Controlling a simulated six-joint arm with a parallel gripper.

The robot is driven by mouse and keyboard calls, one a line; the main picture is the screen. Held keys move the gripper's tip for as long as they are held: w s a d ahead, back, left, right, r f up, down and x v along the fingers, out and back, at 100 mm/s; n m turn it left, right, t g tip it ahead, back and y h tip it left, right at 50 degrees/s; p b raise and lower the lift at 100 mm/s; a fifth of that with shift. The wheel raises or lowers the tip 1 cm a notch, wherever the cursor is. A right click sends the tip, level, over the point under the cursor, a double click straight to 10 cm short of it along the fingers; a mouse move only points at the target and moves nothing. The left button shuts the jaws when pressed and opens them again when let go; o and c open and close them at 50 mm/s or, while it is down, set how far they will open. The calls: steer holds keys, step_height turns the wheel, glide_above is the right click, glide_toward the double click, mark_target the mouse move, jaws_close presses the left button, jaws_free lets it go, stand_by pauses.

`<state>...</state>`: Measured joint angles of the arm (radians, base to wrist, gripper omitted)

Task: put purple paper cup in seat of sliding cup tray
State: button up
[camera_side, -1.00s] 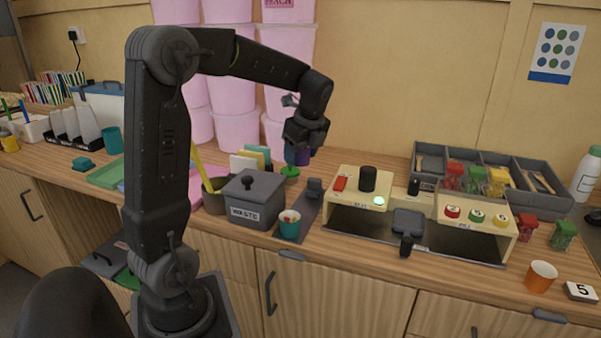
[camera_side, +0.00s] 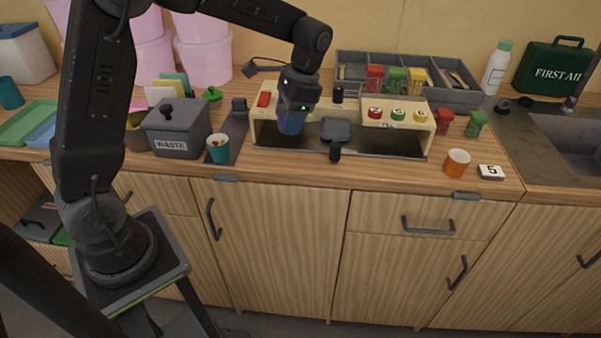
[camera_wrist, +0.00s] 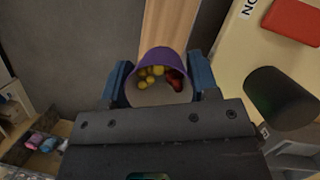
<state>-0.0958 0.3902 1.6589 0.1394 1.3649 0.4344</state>
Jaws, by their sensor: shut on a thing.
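My gripper (camera_side: 293,108) is shut on the purple paper cup (camera_side: 290,125), which hangs upright below it in front of the left part of the cream dispenser (camera_side: 352,104). In the wrist view the cup (camera_wrist: 165,54) sits between the two blue fingers of my gripper (camera_wrist: 160,85), with yellow and red sweets inside. The dark square piece with a black knob, which looks like the sliding cup tray (camera_side: 336,130), is to the right of the cup and apart from it. I cannot make out its seat clearly.
A teal cup (camera_side: 218,149) stands left on a dark strip, beside the grey waste box (camera_side: 178,128). An orange cup (camera_side: 457,162) and a number 5 block (camera_side: 491,172) are at the right front. A grey divided box (camera_side: 405,75) stands behind the dispenser.

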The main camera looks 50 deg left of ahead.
steer(key=d+f+n+h, duration=0.1)
steer(key=d+f+n, duration=0.35)
steer(key=d, duration=0.35)
step_height(320, 180, up, 19)
steer(key=m+t+y, duration=0.2)
steer(key=m+y, duration=0.1)
steer(key=m, duration=1.2)
glide_above(229, 135)
steer(key=shift+n, duration=0.25)
step_height(229, 135, down, 5)
steer(key=shift+f, duration=0.2)
steer(key=shift+f, duration=0.15)
step_height(229, 135, down, 17)
steer(key=shift+f, duration=0.15)
steer(key=shift+f, duration=0.1)
